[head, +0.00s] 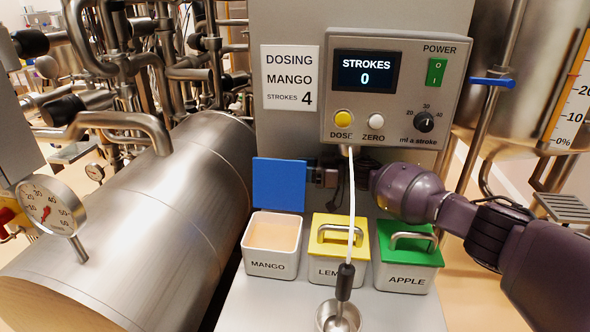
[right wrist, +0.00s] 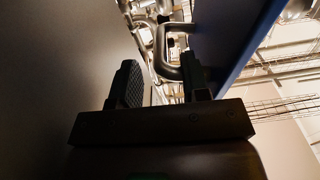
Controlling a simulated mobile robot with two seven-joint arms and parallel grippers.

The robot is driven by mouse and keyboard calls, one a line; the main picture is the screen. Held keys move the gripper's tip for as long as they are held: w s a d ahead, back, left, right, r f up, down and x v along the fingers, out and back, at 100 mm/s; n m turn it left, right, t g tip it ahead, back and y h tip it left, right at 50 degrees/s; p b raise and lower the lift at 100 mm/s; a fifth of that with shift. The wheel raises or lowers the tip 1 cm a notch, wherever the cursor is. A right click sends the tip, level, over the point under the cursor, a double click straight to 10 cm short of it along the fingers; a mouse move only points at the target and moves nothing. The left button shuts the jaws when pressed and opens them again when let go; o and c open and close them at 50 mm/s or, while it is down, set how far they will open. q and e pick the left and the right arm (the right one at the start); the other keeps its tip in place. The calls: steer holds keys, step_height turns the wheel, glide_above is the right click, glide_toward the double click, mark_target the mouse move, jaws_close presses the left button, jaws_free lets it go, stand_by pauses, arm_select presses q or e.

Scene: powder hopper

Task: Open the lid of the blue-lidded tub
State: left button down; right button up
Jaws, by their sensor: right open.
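The white mango tub (head: 271,264) stands at the left of a row of tubs, and its pale orange contents show from above. Its blue lid (head: 279,184) is raised upright at the tub's back edge. In the right wrist view the lid (right wrist: 256,40) shows edge-on at the right, with a metal handle (right wrist: 163,62) beside it. My right gripper (head: 318,173) is at the lid's right edge, partly hidden. In the right wrist view its fingers (right wrist: 160,84) are apart, with the handle beyond and between their tips. My left gripper is out of view.
The yellow-lidded lemon tub (head: 327,272) and green-lidded apple tub (head: 405,279) stand closed to the right. The dosing panel (head: 394,90) reads 0 strokes. A big steel tank (head: 150,215) lies left.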

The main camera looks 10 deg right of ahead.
steer(key=shift+x, duration=0.95)
jaws_close()
